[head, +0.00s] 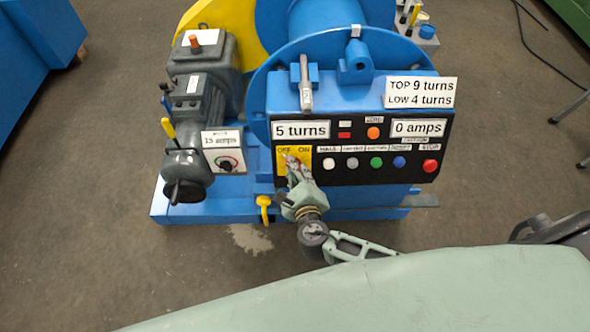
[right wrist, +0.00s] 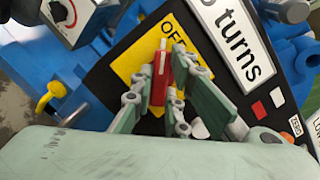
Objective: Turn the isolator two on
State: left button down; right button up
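The isolator is a red handle (right wrist: 161,76) with a white line, on a yellow plate (right wrist: 128,66) in the right wrist view. The white line points towards the printed OFF. In the head view the yellow plate (head: 283,163) is marked OFF and ON, and the gripper mostly covers the handle. My right gripper (head: 295,166) is at the plate; in the right wrist view its fingers (right wrist: 164,86) stand on both sides of the handle, very close to it. I cannot tell whether they press on it. My left gripper is not in view.
The black panel (head: 350,176) has a row of buttons and a red stop button (head: 430,165) right of the plate. A grey motor (head: 190,130) with a dial box (head: 225,158) stands to the left. A yellow hook (head: 264,207) is below the plate.

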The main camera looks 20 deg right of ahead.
grip_shut()
jog(key=shift+a+f+m, duration=0.1)
jog(key=shift+m, duration=0.3)
jog(key=m+h+b, duration=0.1)
jog(key=m, duration=0.5)
jog(key=m+h+b, duration=0.2)
jog(key=m, duration=0.4)
jog(key=m+g+h+b, duration=0.1)
jog(key=m+b, duration=0.1)
jog(key=m, duration=0.5)
jog(key=shift+m+h, duration=0.3)
jog(key=shift+m, duration=0.1)
jog(key=o, duration=0.7)
grip_release()
jog(key=shift+c, duration=0.2)
